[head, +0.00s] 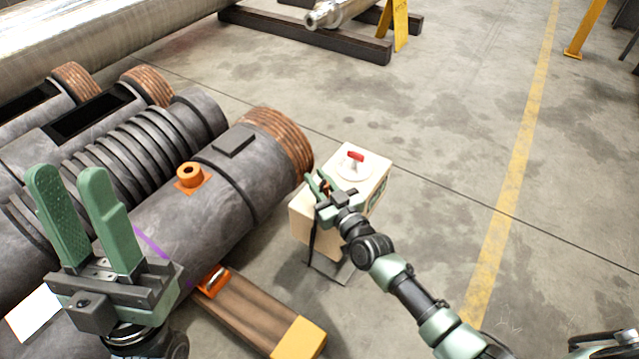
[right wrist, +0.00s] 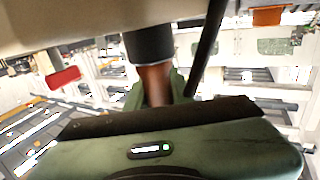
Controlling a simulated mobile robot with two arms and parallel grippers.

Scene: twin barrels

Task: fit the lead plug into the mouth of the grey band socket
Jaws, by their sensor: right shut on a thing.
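The lead plug is a copper-brown cylinder (right wrist: 156,84) in the right wrist view, between the green fingers of my right gripper (head: 322,183). Its far end meets a black collar (right wrist: 150,45) beside the cream box; whether the collar belongs to plug or box I cannot tell. In the head view only a bit of orange-brown shows between the fingers. My right gripper is shut on it at the box's left side. My left gripper (head: 68,172) is open and empty, over the barrel's near part.
The cream box (head: 370,165) has a red switch (head: 355,156) on top. A black cable (head: 312,240) hangs down its side. An orange piece (head: 213,280) sits by a wooden beam (head: 255,310) below the barrel. Ribbed and slotted barrels lie left.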

